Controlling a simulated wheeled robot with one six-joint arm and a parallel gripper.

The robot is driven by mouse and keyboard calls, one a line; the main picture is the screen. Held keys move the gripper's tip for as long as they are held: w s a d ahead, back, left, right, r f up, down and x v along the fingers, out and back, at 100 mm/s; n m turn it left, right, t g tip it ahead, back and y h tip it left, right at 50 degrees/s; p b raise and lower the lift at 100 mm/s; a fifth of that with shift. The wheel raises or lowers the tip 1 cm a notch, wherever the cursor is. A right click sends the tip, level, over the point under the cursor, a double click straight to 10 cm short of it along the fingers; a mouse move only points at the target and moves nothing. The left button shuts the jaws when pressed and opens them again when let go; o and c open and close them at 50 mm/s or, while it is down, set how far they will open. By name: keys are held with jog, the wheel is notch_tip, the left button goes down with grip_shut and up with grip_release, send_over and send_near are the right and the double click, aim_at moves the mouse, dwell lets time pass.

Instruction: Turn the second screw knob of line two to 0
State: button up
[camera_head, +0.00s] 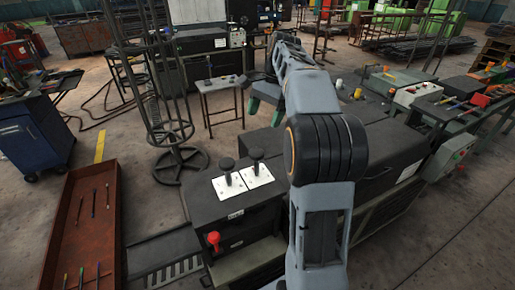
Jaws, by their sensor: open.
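Two black round-topped knobs stand upright on white plates on a dark cabinet: one on the left (227,165) and one on the right (257,156). I cannot read any marks on the plates, or tell which knob belongs to line two. A red knob (213,238) sits lower on the cabinet's front. My gripper (265,112), with green fingertips, hangs open and empty above and behind the black knobs, apart from them. My arm crosses the middle of the view and hides part of the machine to the right of the knobs.
The dark cabinet (210,205) adjoins a long machine bench. A control box (405,96) with buttons is farther right. A tall wire reel stand (180,155) and small table (221,84) stand behind. A rusty tray (72,225) and blue cabinet (38,145) are left, with open floor between.

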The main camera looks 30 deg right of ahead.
aim_at(257, 151)
jog(key=shift+m, duration=0.8)
jog(key=x, duration=0.4)
jog(key=d+b+x, duration=0.1)
jog(key=x, duration=0.3)
jog(key=b+x, duration=0.1)
jog(key=x, duration=0.3)
jog(key=shift+w+d+f, duration=0.2)
jog(key=shift+f, duration=0.15)
jog(key=shift+c, duration=0.4)
jog(key=c, duration=0.8)
jog(key=shift+y, duration=0.3)
jog(key=shift+c, duration=0.2)
jog(key=shift+r, duration=0.1)
